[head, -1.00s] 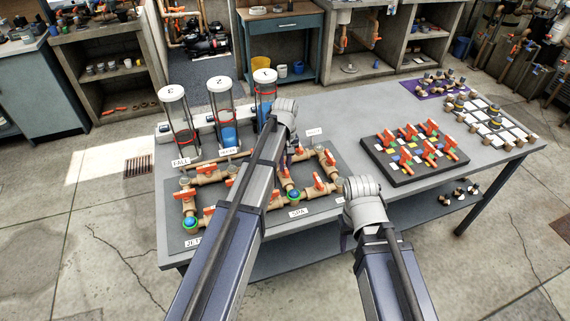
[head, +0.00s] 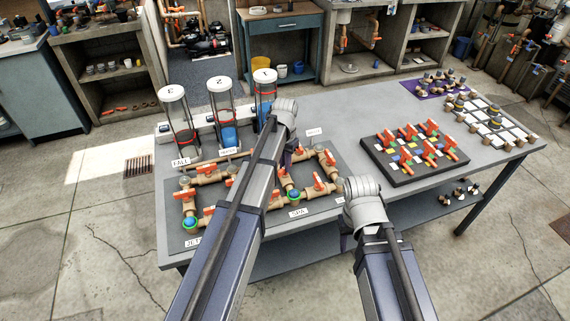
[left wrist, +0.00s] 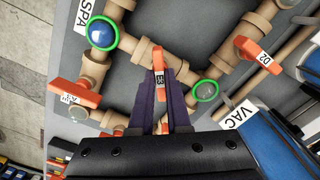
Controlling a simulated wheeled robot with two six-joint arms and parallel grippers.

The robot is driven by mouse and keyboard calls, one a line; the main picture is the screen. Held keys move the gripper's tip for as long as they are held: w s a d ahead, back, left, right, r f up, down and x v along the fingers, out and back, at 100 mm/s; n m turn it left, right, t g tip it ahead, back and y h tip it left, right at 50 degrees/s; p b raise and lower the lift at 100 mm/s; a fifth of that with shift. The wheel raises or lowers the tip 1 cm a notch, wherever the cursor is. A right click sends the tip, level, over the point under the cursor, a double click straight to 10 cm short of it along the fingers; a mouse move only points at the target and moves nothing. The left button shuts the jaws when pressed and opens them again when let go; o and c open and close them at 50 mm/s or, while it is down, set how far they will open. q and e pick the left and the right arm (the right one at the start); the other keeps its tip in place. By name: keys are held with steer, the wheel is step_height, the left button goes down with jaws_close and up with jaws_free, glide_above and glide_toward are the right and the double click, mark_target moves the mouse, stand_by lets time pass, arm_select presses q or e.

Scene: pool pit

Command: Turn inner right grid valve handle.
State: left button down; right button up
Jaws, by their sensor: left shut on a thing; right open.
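The pipe grid of tan fittings (head: 207,178) with orange valve handles lies on a dark mat on the grey table. In the left wrist view, my left gripper (left wrist: 161,88) has its purple fingers closed on an orange valve handle (left wrist: 159,60) with a small label that I cannot read surely. That handle sits on a tan pipe between a blue green-rimmed gauge (left wrist: 102,33) and a clear green-rimmed one (left wrist: 205,89). In the head view my left forearm covers most of this spot. My right arm ends over the table's front edge; its fingers are hidden behind its wrist.
Other orange handles (left wrist: 250,50) (left wrist: 75,93) stand close around the held one. Three clear cylinders (head: 222,115) stand behind the grid. A black board of orange-handled valves (head: 392,176) lies to the right.

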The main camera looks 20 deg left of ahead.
arm_select(q)
steer(key=m, duration=0.7)
stand_by(0.6)
steer(key=c, duration=0.9)
jaws_free()
step_height(320, 180, up, 8)
steer(key=p, duration=0.8)
steer(key=shift+f, duration=0.1)
